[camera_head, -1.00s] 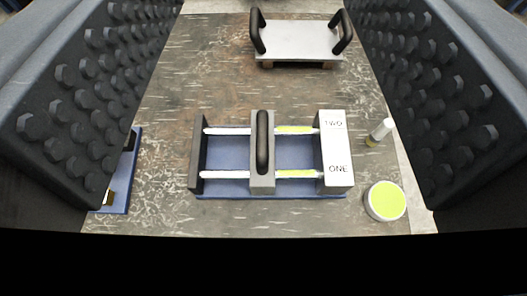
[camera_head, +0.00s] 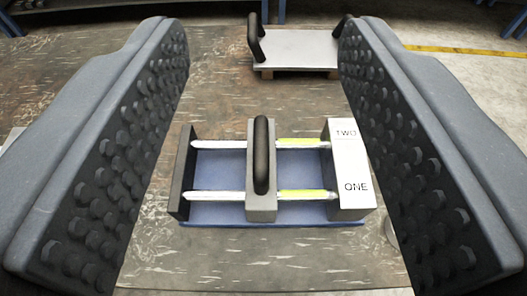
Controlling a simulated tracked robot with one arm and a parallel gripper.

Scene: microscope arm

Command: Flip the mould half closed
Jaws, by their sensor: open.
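A blue-based fixture (camera_head: 215,212) lies on the worn table below and between my fingers. It has a dark end plate (camera_head: 182,172) at left and a white block (camera_head: 346,172) marked TWO and ONE at right. Two rods, part white and part yellow-green, join them. A grey block (camera_head: 261,205) with an upright black handle (camera_head: 261,155) sits across the rods mid-way. A flat grey plate (camera_head: 296,50) with two black handles lies at the back. I cannot tell which part is the mould half. My gripper (camera_head: 264,60) is open and empty, its padded fingers either side of the view.
The worn table (camera_head: 215,85) is clear between the fixture and the back plate. My right finger covers most of the area right of the white block. Behind the table is floor with a yellow line (camera_head: 465,50) and blue legs of furniture.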

